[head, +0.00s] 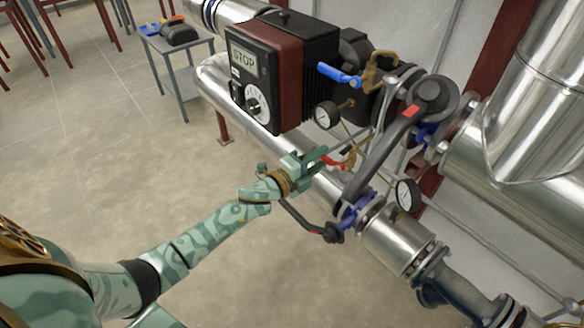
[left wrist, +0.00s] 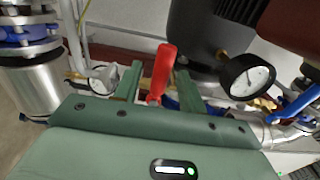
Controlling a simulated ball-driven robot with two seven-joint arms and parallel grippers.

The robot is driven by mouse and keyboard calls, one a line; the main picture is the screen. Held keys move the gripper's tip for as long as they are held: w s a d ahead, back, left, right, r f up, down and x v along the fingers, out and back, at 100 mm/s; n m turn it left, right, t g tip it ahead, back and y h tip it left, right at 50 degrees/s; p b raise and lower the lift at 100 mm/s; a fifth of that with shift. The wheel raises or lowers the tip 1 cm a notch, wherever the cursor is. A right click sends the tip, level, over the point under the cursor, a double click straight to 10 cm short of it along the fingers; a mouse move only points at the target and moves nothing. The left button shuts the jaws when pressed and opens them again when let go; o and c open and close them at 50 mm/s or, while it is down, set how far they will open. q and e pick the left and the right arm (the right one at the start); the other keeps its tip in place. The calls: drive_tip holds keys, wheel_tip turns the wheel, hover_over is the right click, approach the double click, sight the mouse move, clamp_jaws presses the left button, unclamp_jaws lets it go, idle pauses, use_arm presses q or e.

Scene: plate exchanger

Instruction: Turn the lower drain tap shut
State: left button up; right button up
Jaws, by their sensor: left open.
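The lower drain tap has a red lever handle (head: 333,162) and brassy body, low beside the pipe in the head view. In the left wrist view the red handle (left wrist: 163,70) stands up between the two fingers, with a visible gap on each side. My left gripper (head: 320,162) is open, its fingers pointing at the tap and straddling the handle. I cannot tell whether either finger touches it. The tap's body is largely hidden behind the gripper's palm in the wrist view. My right gripper is in neither view.
A blue-handled tap (head: 340,75) sits higher up. Pressure gauges (head: 326,115) (head: 408,195) and a large black lever (head: 385,150) crowd the tap. A pump box reading STOP (head: 250,75) stands behind. A small table (head: 178,55) is far left; open floor lies left.

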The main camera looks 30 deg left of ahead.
use_arm(q)
drive_tip(key=p+v, duration=0.2)
drive_tip(key=v, duration=1.2)
drive_tip(key=shift+s, duration=0.2)
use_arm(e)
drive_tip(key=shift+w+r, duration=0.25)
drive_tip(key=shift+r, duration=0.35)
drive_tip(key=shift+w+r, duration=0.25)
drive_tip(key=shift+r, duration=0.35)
use_arm(q)
drive_tip(key=shift+r, duration=0.1)
